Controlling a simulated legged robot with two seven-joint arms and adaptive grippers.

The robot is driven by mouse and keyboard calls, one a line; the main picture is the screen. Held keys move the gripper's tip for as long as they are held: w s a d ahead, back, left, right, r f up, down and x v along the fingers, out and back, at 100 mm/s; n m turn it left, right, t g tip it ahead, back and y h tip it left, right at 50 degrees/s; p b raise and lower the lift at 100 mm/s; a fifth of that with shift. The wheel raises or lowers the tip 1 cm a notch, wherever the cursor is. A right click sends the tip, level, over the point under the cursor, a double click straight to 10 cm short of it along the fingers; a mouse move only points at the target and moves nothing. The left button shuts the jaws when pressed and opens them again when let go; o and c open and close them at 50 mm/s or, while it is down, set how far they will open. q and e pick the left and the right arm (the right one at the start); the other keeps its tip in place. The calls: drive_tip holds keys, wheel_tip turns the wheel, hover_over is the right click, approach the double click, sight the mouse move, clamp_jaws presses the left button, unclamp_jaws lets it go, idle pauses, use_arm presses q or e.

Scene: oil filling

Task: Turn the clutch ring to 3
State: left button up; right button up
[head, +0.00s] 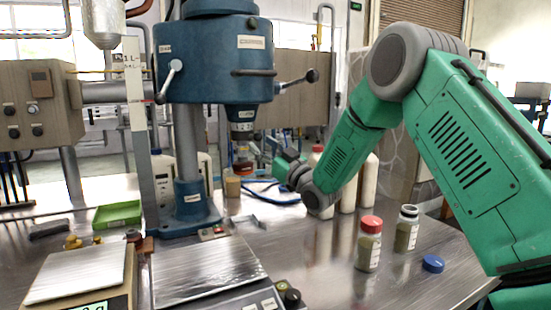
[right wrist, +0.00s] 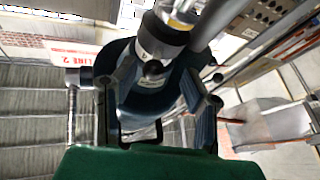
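The clutch ring (head: 242,127) is a pale band with small dark numbers below the blue head of the drill-press-like machine (head: 215,60). The digits 1 and 2 seem to face the head camera. My right gripper (head: 262,155) is just below and to the right of the ring, small and partly hidden by its wrist. In the right wrist view, the two fingers of my right gripper (right wrist: 158,92) stand apart, with the machine's grey and blue cylindrical part (right wrist: 160,40) showing between and beyond them. Contact cannot be told. My left gripper is in neither view.
A red-capped jar (head: 369,245), an open jar (head: 406,230) and a blue cap (head: 433,264) stand on the table at right. White bottles stand behind my right wrist. A green tray (head: 117,214) and scales (head: 80,272) are at left. The machine's lever (head: 298,80) sticks out to the right.

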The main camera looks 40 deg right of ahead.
drive_tip(key=v, duration=0.7)
drive_tip(key=shift+f, duration=0.15)
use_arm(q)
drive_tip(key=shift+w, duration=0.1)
use_arm(e)
drive_tip(key=shift+s, duration=0.1)
drive_tip(key=shift+c, duration=0.4)
